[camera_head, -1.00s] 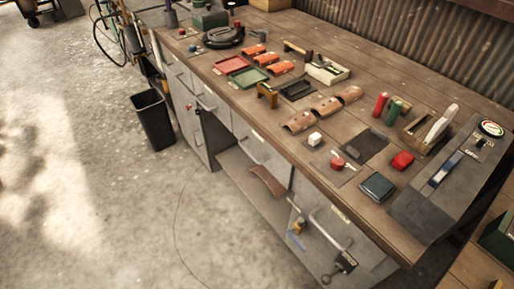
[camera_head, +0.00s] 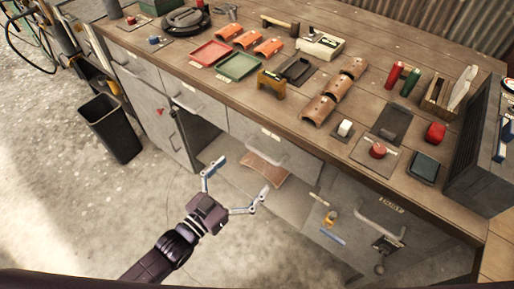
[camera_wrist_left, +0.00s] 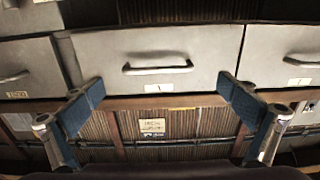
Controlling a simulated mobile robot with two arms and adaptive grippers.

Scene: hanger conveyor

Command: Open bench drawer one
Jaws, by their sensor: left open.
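The head view shows a grey drawer (camera_head: 290,152) under the bench top, above an open bay. My left gripper (camera_head: 236,184) is open and empty in front of the bench, apart from the drawer. In the wrist view its blue-padded fingers (camera_wrist_left: 160,103) stand spread to either side, below the handle's level. My right gripper is not in view.
The wooden bench top (camera_head: 215,92) carries trays, curved orange and brown pieces, a red button and tools. A lower cabinet (camera_head: 345,232) with a large handle is at right. A black bin (camera_head: 110,130) stands at left. The floor in front is free.

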